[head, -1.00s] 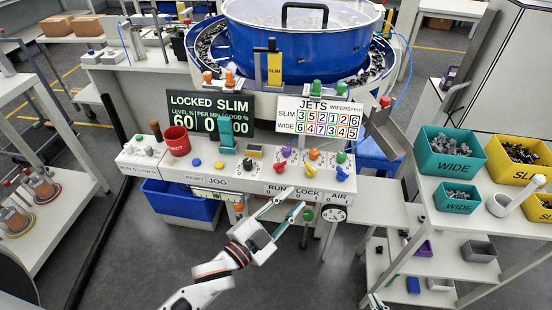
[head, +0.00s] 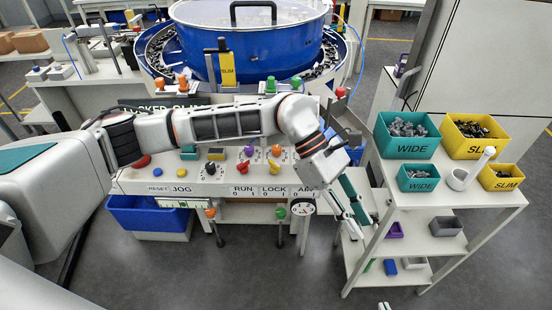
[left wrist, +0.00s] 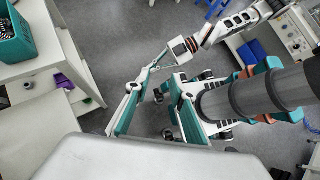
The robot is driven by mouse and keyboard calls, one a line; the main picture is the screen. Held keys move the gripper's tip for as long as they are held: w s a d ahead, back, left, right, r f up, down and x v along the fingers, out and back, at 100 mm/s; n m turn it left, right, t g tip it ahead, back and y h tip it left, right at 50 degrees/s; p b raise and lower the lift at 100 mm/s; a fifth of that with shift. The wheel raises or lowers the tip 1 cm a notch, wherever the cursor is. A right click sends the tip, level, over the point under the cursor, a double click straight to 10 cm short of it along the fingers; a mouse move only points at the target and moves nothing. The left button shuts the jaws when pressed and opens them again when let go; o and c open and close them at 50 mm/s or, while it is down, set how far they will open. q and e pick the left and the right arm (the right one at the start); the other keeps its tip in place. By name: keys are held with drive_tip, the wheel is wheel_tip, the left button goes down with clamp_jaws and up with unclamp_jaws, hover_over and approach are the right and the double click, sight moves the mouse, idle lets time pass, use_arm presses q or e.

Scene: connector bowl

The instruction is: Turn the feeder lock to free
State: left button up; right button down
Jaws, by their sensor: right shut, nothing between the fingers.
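The feeder lock knob (head: 274,165) sits on the console's sloping front above the LOCK label, below an orange knob. Its 0/1 setting is too small to read. The status display (head: 150,106) is mostly behind my left arm; only the top of its LOCKED SLIM line shows. My left gripper (head: 358,222) is right of the console, pointing down near the shelf cart, apart from the lock knob. In the left wrist view its fingers (left wrist: 152,112) are spread with nothing between them. My right gripper (head: 384,306) shows only its tips at the bottom edge, shut and empty.
My left arm lies across the console and hides the jets panel. The shelf cart (head: 440,208) with teal WIDE bins (head: 408,147) and yellow SLIM bins (head: 470,150) stands at right. A blue crate (head: 150,218) is under the console. Floor in front is clear.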

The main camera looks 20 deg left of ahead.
use_arm(q)
drive_tip(key=w+a+m+t+y, duration=0.2)
drive_tip(key=w+a+y, duration=0.2)
drive_tip(key=w+a, duration=0.4)
wheel_tip(320, 180, up, 5)
drive_tip(key=t+y, duration=0.3)
drive_tip(key=y, duration=0.2)
hover_over(274, 163)
drive_tip(key=shift+f, duration=0.1)
wheel_tip(274, 163, down, 8)
drive_tip(key=shift+r, duration=0.25)
clamp_jaws()
